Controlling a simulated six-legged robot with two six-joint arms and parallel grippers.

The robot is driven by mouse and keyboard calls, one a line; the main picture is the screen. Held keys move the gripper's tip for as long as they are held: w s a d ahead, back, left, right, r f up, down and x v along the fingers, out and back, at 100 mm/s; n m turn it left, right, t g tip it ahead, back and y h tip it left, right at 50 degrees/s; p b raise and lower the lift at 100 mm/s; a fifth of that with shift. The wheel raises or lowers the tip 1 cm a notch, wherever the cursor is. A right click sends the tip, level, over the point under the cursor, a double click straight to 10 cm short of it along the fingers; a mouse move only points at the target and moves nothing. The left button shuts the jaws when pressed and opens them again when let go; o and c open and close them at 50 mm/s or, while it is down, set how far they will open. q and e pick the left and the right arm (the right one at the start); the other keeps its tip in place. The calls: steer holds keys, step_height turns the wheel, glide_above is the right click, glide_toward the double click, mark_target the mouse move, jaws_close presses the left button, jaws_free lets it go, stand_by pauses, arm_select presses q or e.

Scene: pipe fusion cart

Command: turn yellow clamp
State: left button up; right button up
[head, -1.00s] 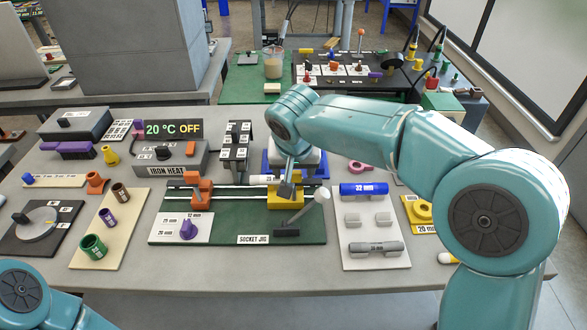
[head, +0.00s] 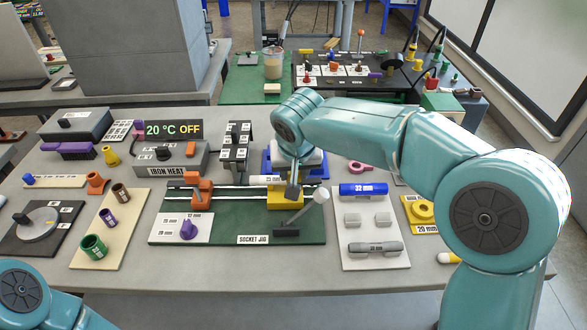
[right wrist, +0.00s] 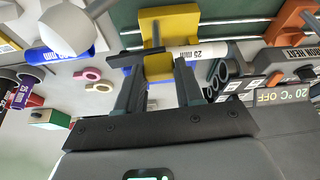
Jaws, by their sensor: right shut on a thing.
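The yellow clamp (head: 280,200) stands on the right part of the green socket jig (head: 237,229). A white pipe (head: 262,180) marked 25 mm lies at the clamp; its label also shows in the right wrist view (right wrist: 200,52). My right gripper (head: 292,190) is over the yellow clamp, partly hidden by my arm. In the right wrist view, the gripper's fingers (right wrist: 156,74) reach to the yellow clamp (right wrist: 183,24), with a dark handle bar (right wrist: 130,59) at their tips. The gripper is shut on this handle. Only a link of my left arm shows, without its gripper.
The orange clamp (head: 202,192) stands left on the jig. A lever with a white knob (head: 320,196) rises close to the right of the yellow clamp. A pale board with a blue 32 mm pipe (head: 363,190) lies further right. The front table strip is clear.

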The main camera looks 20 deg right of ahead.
steer(key=n, duration=0.1)
steer(key=n+y+p, duration=0.1)
steer(key=n, duration=0.1)
steer(key=shift+d+r, duration=0.15)
steer(key=shift+r, duration=0.05)
steer(key=n+y+p, duration=0.1)
steer(key=n, duration=0.1)
steer(key=n+y+p, duration=0.1)
steer(key=n+p, duration=0.1)
steer(key=n, duration=0.1)
steer(key=shift+w+d+n+g, duration=0.1)
steer(key=shift+d+n+g, duration=0.05)
steer(key=shift+n+g, duration=0.15)
steer(key=n+y+p, duration=0.1)
steer(key=n, duration=0.2)
steer(key=shift+n+g, duration=0.3)
steer(key=shift+g, duration=0.1)
steer(key=shift+w+d+n+g+y+p, duration=0.1)
steer(key=shift+n+g+y+p, duration=0.25)
steer(key=shift+n, duration=0.8)
steer(key=shift+w+n+g+y+p, duration=0.1)
steer(key=shift+n+g+y, duration=0.25)
steer(key=shift+n, duration=0.8)
steer(key=o, duration=1)
steer(key=shift+s, duration=0.1)
steer(key=shift+o, duration=0.2)
steer(key=shift+f, duration=0.1)
